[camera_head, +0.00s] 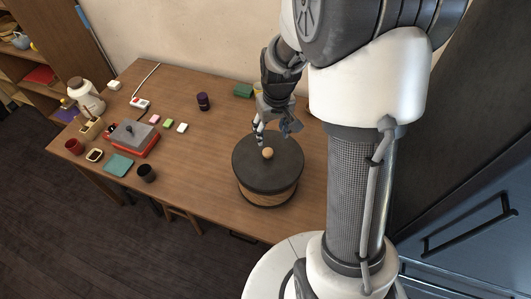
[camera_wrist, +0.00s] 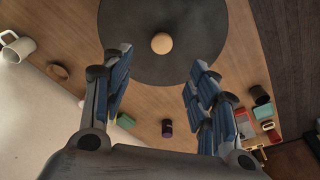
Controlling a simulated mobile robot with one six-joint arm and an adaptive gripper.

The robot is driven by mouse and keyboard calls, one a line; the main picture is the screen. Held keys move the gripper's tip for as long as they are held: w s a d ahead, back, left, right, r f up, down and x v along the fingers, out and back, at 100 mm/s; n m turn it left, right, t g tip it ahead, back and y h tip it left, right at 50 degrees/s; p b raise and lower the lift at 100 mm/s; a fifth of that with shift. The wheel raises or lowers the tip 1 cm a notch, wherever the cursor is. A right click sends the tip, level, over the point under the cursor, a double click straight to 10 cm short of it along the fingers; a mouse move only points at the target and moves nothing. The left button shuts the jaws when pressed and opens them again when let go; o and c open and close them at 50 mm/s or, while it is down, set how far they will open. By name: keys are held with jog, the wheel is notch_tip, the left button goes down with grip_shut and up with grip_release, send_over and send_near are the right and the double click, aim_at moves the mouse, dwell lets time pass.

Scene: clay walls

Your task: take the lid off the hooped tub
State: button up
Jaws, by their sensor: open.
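The hooped tub (camera_head: 267,190) stands on the wooden table near its front edge, with light wooden sides and dark hoops. Its dark round lid (camera_head: 250,160) lies on top, with a pale round knob (camera_head: 268,153) in the middle. In the wrist view the lid (camera_wrist: 135,65) fills the top centre and its knob (camera_wrist: 161,43) shows just past the fingertips. My gripper (camera_head: 271,137) is above the back part of the lid. In the wrist view my gripper (camera_wrist: 158,70) is open, its two fingers wide apart with nothing between them, apart from the knob.
A dark purple jar (camera_head: 203,101) and a green box (camera_head: 243,90) stand behind the tub. The table between these and the tub is clear.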

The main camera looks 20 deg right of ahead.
jog(key=b, duration=0.1)
send_over(268, 151)
jog(key=f, duration=0.4)
jog(key=s+f, duration=0.1)
jog(key=f, duration=0.1)
jog(key=shift+f, duration=0.25)
jog(key=f, duration=0.1)
jog(key=f+b, duration=0.1)
jog(key=f, duration=0.1)
jog(key=f+b, duration=0.1)
jog(key=f, duration=0.1)
jog(key=shift+w+f, duration=0.15)
jog(key=shift+w, duration=0.2)
jog(key=shift+c, duration=0.4)
jog(key=c, duration=1.2)
